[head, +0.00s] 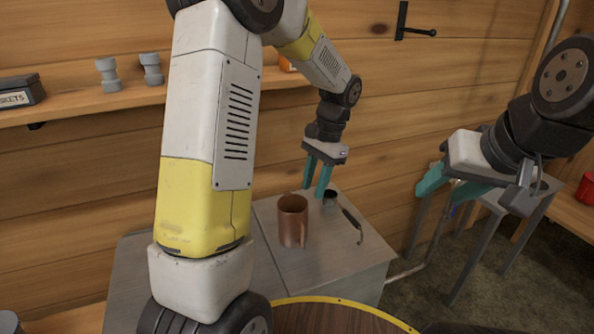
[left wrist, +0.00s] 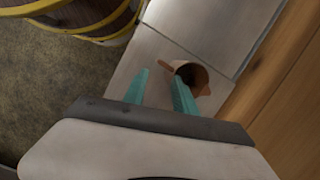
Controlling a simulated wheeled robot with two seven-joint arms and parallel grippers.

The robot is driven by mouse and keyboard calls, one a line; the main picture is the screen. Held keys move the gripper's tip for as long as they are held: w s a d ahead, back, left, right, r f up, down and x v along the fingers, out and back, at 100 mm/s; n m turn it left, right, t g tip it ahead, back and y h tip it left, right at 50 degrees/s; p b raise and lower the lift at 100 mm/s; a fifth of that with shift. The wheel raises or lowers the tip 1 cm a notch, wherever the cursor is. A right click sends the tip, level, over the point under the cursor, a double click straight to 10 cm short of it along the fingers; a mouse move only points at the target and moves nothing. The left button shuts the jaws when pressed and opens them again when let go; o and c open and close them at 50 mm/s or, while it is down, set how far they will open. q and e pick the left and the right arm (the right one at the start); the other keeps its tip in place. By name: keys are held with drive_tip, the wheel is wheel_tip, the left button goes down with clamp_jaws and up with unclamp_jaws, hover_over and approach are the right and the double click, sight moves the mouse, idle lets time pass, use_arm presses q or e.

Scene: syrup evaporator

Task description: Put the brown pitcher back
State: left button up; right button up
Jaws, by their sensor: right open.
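The brown pitcher (head: 291,224) stands upright on the grey metal top (head: 345,262), near the middle of the head view. In the left wrist view the brown pitcher (left wrist: 199,82) is partly covered by one finger, and its handle points to the upper left. My left gripper (head: 314,192) is above and just behind the pitcher, with its teal fingers pointing down. In the left wrist view its fingers (left wrist: 158,82) are apart with nothing clearly gripped. My right gripper (head: 445,198) is open and empty, off to the right of the metal top.
A small ladle (head: 347,216) with a dark handle lies right of the pitcher. A wooden shelf (head: 85,108) runs along the plank wall. A round wooden top with a yellow rim (head: 350,300) is in front. A grey stand (head: 510,212) is at right.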

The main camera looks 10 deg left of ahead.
use_arm(q)
drive_tip(key=s+a+r+n+t+h, duration=0.2)
drive_tip(key=s+r+n+t, duration=0.1)
drive_tip(key=s+r, duration=0.4)
drive_tip(key=s+a+r+n+t+h, duration=0.2)
drive_tip(key=s+r+n+t, duration=0.2)
drive_tip(key=s+r, duration=0.4)
drive_tip(key=s+t, duration=0.1)
drive_tip(key=s, duration=0.2)
drive_tip(key=shift+s+a, duration=0.15)
drive_tip(key=shift+a, duration=0.2)
